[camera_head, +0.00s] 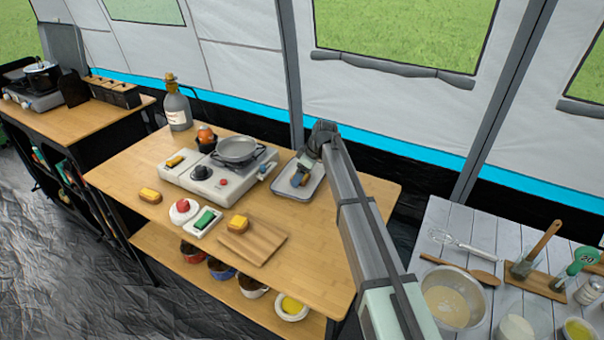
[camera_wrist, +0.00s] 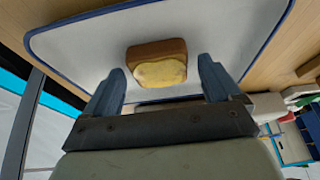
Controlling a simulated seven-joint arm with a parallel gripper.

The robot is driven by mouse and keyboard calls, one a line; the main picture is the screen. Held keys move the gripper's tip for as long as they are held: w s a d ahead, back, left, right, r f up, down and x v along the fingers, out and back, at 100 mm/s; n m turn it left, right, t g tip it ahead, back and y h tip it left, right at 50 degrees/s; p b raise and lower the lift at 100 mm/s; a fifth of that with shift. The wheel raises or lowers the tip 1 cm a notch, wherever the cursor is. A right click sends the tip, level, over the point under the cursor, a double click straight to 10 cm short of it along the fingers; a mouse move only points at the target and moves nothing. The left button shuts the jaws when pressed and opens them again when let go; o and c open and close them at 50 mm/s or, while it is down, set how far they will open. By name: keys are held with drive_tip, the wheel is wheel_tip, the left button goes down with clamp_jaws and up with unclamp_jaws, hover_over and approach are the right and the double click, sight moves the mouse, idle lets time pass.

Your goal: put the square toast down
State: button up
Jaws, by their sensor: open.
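A piece of toast (camera_wrist: 158,65), brown-crusted with a yellow top and blocky in shape, lies on a pale tray with a dark blue rim (camera_wrist: 80,45). The tray also shows in the head view (camera_head: 284,184), on the wooden table right of the stove. My gripper (camera_wrist: 162,78) is open, with one blue-grey finger on each side of the toast and gaps between. In the head view my gripper (camera_head: 301,176) is low over the tray and mostly hides the toast there.
Similar yellow-topped pieces lie on the table (camera_head: 150,195), on the stove (camera_head: 174,161) and on a cutting board (camera_head: 237,222). A pan (camera_head: 238,150) sits on the stove (camera_head: 208,178) left of the tray. A bottle (camera_head: 177,108) stands behind. The table's front right is clear.

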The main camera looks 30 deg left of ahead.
drive_tip(key=shift+r, duration=0.15)
drive_tip(key=v, duration=1.2)
